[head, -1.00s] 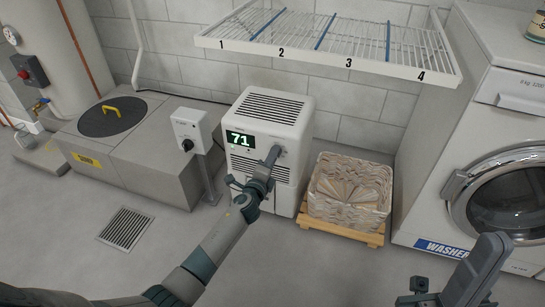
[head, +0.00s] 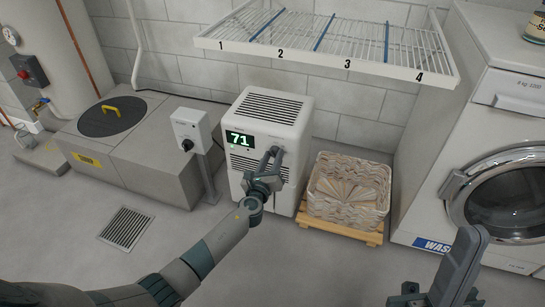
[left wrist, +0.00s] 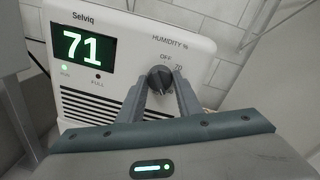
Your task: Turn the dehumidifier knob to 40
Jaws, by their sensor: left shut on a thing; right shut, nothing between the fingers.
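The white dehumidifier (head: 266,110) stands on the floor against the wall, its green display reading 71. In the left wrist view its dark round knob (left wrist: 160,79) has a pale pointer mark, with "OFF" and "70" printed above it. My left gripper (head: 274,153) reaches the upper right of the dehumidifier's front. In the left wrist view the left gripper's fingers (left wrist: 162,86) are on either side of the knob, shut on it. In the head view the gripper hides the knob. My right gripper (head: 470,238) is shut and empty at the lower right, in front of the washer.
A wire shelf (head: 335,45) numbered 1 to 4 hangs above. A basket (head: 347,190) on a wooden pallet stands right of the dehumidifier, and a grey switch box (head: 190,128) on a post stands left. The washer (head: 475,150) is at the right. Floor in front is clear.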

